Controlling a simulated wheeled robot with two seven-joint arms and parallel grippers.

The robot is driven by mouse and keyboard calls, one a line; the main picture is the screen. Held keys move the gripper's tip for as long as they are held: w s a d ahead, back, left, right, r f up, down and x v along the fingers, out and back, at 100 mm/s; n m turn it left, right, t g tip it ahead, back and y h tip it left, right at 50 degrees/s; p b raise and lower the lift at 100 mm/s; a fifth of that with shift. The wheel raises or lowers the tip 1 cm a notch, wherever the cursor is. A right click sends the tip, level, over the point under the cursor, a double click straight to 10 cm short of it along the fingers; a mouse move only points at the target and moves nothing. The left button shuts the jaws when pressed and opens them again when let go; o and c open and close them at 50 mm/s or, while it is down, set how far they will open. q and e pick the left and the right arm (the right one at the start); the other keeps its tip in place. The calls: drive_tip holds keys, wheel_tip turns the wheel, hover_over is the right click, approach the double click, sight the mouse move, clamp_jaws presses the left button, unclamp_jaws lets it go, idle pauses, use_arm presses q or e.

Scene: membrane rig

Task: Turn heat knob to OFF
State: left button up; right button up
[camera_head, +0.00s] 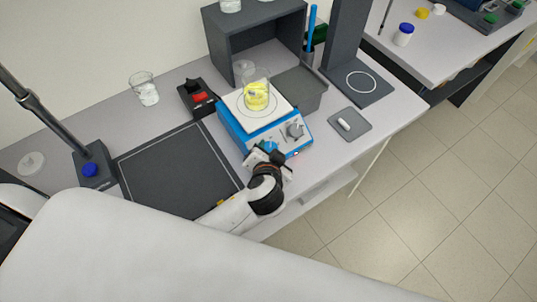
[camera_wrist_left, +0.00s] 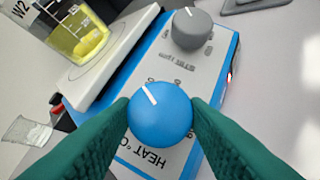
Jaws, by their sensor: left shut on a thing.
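The blue heat knob (camera_wrist_left: 160,118) sits on the sloped front panel of the blue and white hotplate (camera_head: 258,125), above the printed word HEAT. Its white pointer line is toward the knob's upper left in the left wrist view. My left gripper (camera_wrist_left: 160,120) is shut on the heat knob, with a green finger on each side. In the head view my left gripper (camera_head: 268,157) is at the hotplate's front, partly covering the knob. A grey knob (camera_wrist_left: 191,28) is beside the heat knob on the same panel. My right gripper is not in view.
A beaker of yellow liquid (camera_head: 257,95) stands on the hotplate's top plate. A black box with a red switch (camera_head: 198,98) is to its left. A dark mat (camera_head: 175,172) lies left of the hotplate. A small grey pad (camera_head: 349,125) lies at right.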

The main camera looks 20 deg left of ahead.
use_arm(q)
drive_tip(key=n+y+b, duration=0.1)
drive_tip(key=n, duration=0.1)
drive_tip(key=n+y+b, duration=0.1)
drive_tip(key=b, duration=0.1)
drive_tip(key=shift+d+f+n, duration=0.15)
drive_tip(key=shift+f+n, duration=0.05)
drive_tip(key=shift+n, duration=0.2)
drive_tip(key=shift+r+n+y+b, duration=0.1)
drive_tip(key=shift+n+y+b, duration=0.25)
drive_tip(key=shift+b, duration=0.25)
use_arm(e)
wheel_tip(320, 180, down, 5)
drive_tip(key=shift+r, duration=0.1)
use_arm(q)
drive_tip(key=shift+r+n, duration=0.1)
drive_tip(key=shift+n, duration=0.15)
drive_tip(key=o, duration=1)
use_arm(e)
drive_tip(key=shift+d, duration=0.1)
use_arm(q)
drive_tip(key=p+v, duration=0.4)
drive_tip(key=v, duration=0.8)
drive_tip(key=shift+d, duration=0.1)
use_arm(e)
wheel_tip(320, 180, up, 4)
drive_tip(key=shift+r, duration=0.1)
